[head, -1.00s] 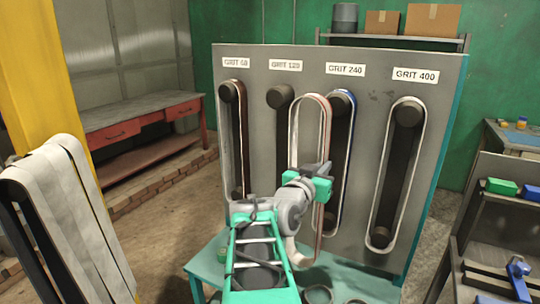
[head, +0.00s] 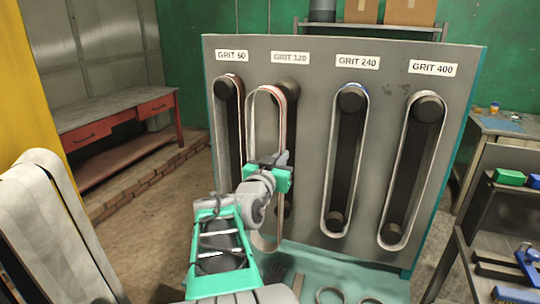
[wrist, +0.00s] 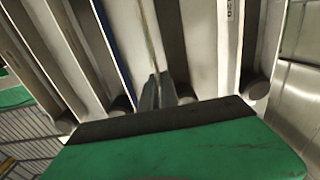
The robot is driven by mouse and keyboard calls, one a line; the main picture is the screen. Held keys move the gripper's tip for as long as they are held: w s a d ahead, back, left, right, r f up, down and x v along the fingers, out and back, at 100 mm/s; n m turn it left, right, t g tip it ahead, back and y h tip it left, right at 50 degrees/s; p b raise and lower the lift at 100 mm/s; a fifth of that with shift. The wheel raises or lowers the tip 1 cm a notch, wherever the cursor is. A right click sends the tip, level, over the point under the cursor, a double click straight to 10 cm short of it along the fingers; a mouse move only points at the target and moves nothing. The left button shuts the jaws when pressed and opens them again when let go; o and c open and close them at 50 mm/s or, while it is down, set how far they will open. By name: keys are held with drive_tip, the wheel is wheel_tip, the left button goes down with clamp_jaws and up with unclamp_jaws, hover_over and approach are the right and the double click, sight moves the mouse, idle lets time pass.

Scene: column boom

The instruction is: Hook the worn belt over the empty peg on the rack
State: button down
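The worn belt (head: 251,130) is a pale upright loop with a reddish edge. My gripper (head: 277,163) is shut on its side and holds it in front of the rack (head: 308,140). The empty peg (head: 287,87) is a dark round roller under the GRIT 120 label (head: 291,57). The belt's upper right edge overlaps this peg in the head view; I cannot tell whether the loop is around it or in front of it. In the wrist view my fingers (wrist: 157,90) pinch the belt (wrist: 150,35), seen edge-on.
Belts hang at GRIT 60 (head: 215,120), GRIT 240 (head: 329,160) and GRIT 400 (head: 402,165), close on both sides. A teal ledge (head: 350,268) with round items lies below. Shelves (head: 500,205) stand at right; pale belts (head: 50,230) hang at left.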

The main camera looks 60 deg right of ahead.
drive_tip(key=shift+w+d+p, duration=0.35)
drive_tip(key=shift+d+p, duration=0.1)
drive_tip(key=shift+d, duration=2.1)
drive_tip(key=shift+w+d+p, duration=0.3)
drive_tip(key=shift+d+p, duration=0.15)
drive_tip(key=shift+d, duration=2.05)
drive_tip(key=shift+w+d+p, duration=0.35)
drive_tip(key=shift+d+p, duration=0.1)
drive_tip(key=shift+d, duration=2.1)
drive_tip(key=shift+r, duration=0.1)
drive_tip(key=shift+f+b, duration=0.4)
drive_tip(key=shift+b, duration=0.35)
drive_tip(key=c, duration=1.2)
unclamp_jaws()
drive_tip(key=shift+c, duration=0.2)
